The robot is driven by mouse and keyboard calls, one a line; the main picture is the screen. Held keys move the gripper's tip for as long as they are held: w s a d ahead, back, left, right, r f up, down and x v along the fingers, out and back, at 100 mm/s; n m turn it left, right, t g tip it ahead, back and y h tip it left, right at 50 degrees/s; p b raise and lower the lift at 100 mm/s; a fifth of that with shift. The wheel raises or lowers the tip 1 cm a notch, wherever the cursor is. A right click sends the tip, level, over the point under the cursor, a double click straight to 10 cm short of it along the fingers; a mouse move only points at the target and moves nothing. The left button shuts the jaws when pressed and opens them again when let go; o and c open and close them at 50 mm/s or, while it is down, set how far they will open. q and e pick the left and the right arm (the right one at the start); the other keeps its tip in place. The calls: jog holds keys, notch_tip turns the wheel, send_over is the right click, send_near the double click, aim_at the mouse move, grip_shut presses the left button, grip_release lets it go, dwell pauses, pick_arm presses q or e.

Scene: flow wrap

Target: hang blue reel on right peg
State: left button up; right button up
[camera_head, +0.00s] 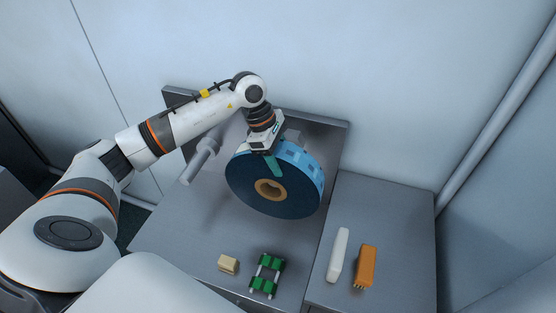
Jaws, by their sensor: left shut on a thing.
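The blue reel (301,187) is a large roll with a dark blue face and a tan core. It is upright, with its face toward me, in front of the grey back panel. My left gripper (273,164) is shut on the upper part of the reel, with a finger over its face. A grey peg (202,157) sticks out from the panel on the left and is bare. The right peg is not clearly seen; the reel and gripper cover that part of the panel. I cannot tell whether the reel touches a peg. My right gripper is not in view.
On the grey table (170,235) lie a small tan block (228,264) and a green and white part (267,274). On the right-hand surface (400,215) lie a white bar (338,254) and an orange brush-like thing (365,265). The back of that surface is clear.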

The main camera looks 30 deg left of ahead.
pick_arm(q)
jog(key=shift+w+a+r+b, duration=0.1)
jog(key=shift+w+a+b, duration=0.15)
jog(key=shift+w, duration=0.55)
jog(key=shift+w, duration=0.1)
jog(key=shift+w+a+b, duration=0.2)
jog(key=shift+w+b, duration=0.25)
jog(key=shift+w, duration=0.4)
jog(key=shift+w+a+b, duration=0.15)
jog(key=shift+w+b, duration=0.25)
jog(key=shift+w, duration=0.4)
jog(key=shift+w, duration=0.1)
jog(key=shift+w+a+b, duration=0.25)
jog(key=shift+w+b, duration=0.2)
jog(key=shift+w, duration=0.5)
jog(key=shift+w+a+b, duration=0.25)
jog(key=shift+w+b, duration=0.15)
jog(key=shift+w, duration=0.55)
jog(key=o, duration=1.3)
jog(key=shift+o, duration=0.3)
